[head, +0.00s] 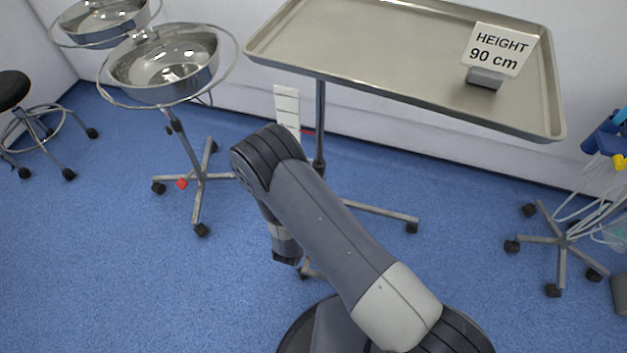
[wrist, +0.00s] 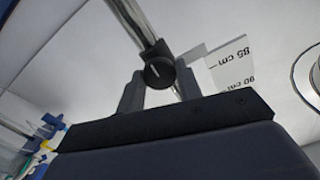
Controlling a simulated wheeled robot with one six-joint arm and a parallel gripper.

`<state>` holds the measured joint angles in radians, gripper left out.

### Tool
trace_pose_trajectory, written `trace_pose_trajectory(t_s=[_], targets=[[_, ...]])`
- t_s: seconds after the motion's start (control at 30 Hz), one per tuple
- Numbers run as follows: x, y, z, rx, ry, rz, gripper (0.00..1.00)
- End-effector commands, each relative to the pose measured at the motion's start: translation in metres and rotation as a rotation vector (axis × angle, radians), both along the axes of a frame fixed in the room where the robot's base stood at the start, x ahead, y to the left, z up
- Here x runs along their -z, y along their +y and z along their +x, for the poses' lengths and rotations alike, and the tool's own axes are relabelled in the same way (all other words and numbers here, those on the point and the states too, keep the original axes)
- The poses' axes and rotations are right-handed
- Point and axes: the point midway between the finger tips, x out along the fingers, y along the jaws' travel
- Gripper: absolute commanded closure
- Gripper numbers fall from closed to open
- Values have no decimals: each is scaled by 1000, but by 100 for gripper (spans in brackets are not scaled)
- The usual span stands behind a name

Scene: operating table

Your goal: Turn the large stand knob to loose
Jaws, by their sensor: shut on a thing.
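The large stand knob (wrist: 158,73) is round and black with a white line on its face. It sits on the shiny metal post (wrist: 136,22) of the stand in the wrist view. My gripper (wrist: 160,80) has one finger on each side of the knob and is shut on it. In the head view the stand's post (head: 320,108) rises to a metal tray (head: 395,50). My arm hides the knob and my fingers there. A white scale plate (wrist: 232,68), marked 85 cm and 90 cm upside down, stands beside the post.
A sign (head: 497,50) reading "HEIGHT 90 cm" stands on the tray. Bowl stands (head: 165,65) and a black stool (head: 14,90) are at the left. A wheeled stand with cables (head: 565,240) is at the right. Blue floor (head: 110,270) is clear at the front left.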

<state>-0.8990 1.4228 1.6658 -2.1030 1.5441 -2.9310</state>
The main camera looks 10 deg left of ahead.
Motion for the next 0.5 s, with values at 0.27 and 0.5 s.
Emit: trace_pose_trajectory(t_s=[0.27, 0.5], targets=[[1, 0, 0, 0, 8, -45, 89], [1, 0, 0, 0, 9, -48, 89]])
